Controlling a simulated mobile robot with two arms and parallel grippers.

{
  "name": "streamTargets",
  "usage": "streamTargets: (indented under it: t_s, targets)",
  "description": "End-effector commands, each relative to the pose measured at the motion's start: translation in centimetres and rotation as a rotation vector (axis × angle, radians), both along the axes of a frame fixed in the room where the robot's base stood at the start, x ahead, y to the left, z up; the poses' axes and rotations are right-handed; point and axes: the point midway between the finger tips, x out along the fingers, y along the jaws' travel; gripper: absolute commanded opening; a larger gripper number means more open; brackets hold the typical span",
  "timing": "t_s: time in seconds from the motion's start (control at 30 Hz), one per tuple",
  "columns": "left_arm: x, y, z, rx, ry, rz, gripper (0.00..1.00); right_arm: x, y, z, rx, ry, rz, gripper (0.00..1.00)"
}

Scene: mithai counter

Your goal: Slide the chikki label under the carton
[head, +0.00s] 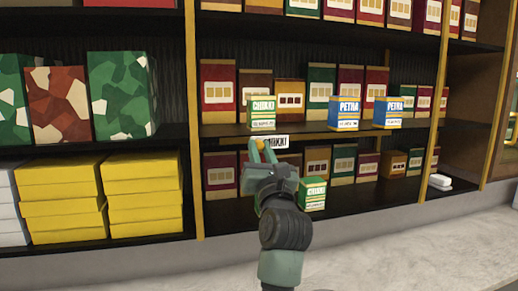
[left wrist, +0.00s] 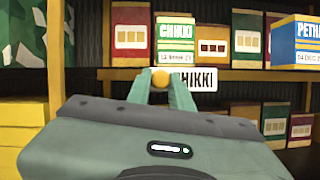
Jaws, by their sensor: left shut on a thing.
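The white chikki label (head: 277,141) is at the front edge of the middle shelf (head: 330,132), just below the green and yellow chikki carton (head: 262,112). My left gripper (head: 258,150) is shut at the label's left part, with a small orange ball (left wrist: 160,78) between the fingertips. The fingers hide that part of the label; its right part, reading CHIKKI, shows in the left wrist view (left wrist: 200,79). The carton stands upright above it, also in the left wrist view (left wrist: 175,42). A second chikki carton (head: 314,194) stands on the lower shelf, right of my gripper. My right gripper is not in view.
Two blue petha cartons (head: 345,113) (head: 388,112) stand to the right on the middle shelf. Upright boxes fill the back of the shelves. A wooden post (head: 194,130) and stacked yellow boxes (head: 62,190) are to the left. White items (head: 440,182) lie low at the right.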

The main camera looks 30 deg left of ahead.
Motion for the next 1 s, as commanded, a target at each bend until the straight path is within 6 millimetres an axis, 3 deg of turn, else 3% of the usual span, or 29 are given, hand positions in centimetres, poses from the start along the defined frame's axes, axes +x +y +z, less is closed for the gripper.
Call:
streamTargets:
  t_s: [0.43, 0.47, 0.53, 0.87, 1.0]
  targets:
    - [0.0, 0.0, 0.1, 0.0, -0.002, -0.002, 0.0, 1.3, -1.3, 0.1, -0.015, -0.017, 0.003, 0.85]
    - [0.0, 0.0, 0.1, 0.0, -0.002, -0.002, 0.26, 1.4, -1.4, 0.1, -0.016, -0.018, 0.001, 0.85]
    - [0.0, 0.0, 0.1, 0.0, -0.003, -0.001, 0.43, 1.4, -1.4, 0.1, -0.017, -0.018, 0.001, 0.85]
    - [-0.1, -0.1, 0.0, 0.001, -0.003, -0.001, 0.43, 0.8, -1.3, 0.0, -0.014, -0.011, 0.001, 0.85]
    - [-1.1, -1.2, -0.8, 0.001, -0.005, -0.003, 0.43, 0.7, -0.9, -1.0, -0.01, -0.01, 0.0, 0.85]
